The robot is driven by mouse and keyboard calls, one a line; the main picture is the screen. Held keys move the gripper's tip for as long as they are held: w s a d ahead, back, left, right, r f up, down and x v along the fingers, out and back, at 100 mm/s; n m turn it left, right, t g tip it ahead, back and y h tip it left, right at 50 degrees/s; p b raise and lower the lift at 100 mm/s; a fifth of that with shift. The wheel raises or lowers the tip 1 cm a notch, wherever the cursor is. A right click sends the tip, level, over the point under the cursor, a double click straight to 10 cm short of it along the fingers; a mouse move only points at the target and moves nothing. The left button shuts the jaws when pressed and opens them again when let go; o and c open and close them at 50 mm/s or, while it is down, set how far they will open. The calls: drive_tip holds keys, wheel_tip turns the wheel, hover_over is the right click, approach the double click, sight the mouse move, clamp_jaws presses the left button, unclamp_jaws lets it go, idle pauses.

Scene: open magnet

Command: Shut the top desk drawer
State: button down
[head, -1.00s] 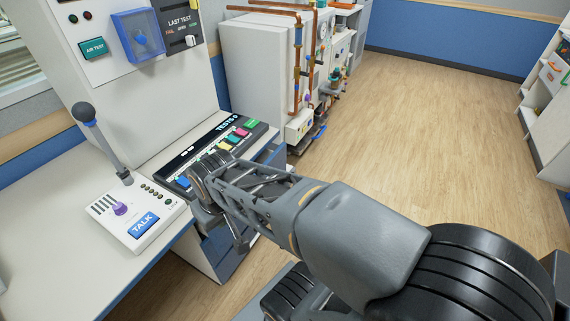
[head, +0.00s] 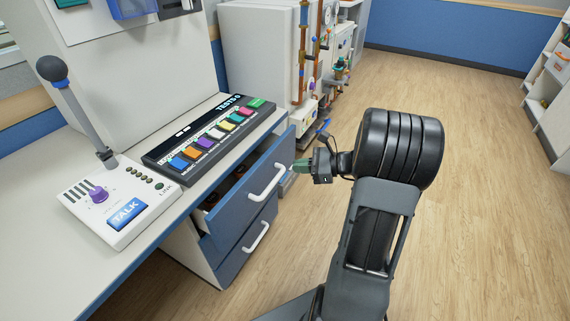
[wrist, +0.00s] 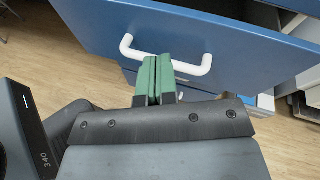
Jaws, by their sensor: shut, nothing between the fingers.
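The top desk drawer (head: 253,181) has a blue front with a white bar handle (head: 268,184) and stands pulled out, its dark inside showing behind the front. My gripper (head: 297,165) is at the far right end of the drawer front in the head view. In the wrist view the top drawer front (wrist: 225,40) fills the upper part, with its handle (wrist: 168,57) across the middle. My green fingers (wrist: 157,80) are shut together and empty, their tips by the handle. I cannot tell whether they touch it or the front.
A lower drawer (head: 247,244) with a white handle sits below. The desk top (head: 130,255) holds a talk box (head: 117,200) with a microphone and a panel of coloured buttons (head: 210,138). Pipes and a cabinet stand behind. The wooden floor (head: 480,180) to the right is clear.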

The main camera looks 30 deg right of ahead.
drive_tip(key=w+d+f+m+t+h+b, duration=0.1)
drive_tip(key=d+f+m+t+b, duration=0.15)
drive_tip(key=d+m+t, duration=0.4)
drive_tip(key=g+b, duration=0.1)
drive_tip(key=b, duration=0.2)
approach(278, 147)
drive_tip(key=shift+n+h, duration=0.3)
drive_tip(key=shift+n, duration=0.15)
drive_tip(key=x, duration=0.7)
drive_tip(key=shift+w+a+r, duration=0.1)
drive_tip(key=shift+w+a, duration=0.05)
drive_tip(key=shift+a, duration=0.2)
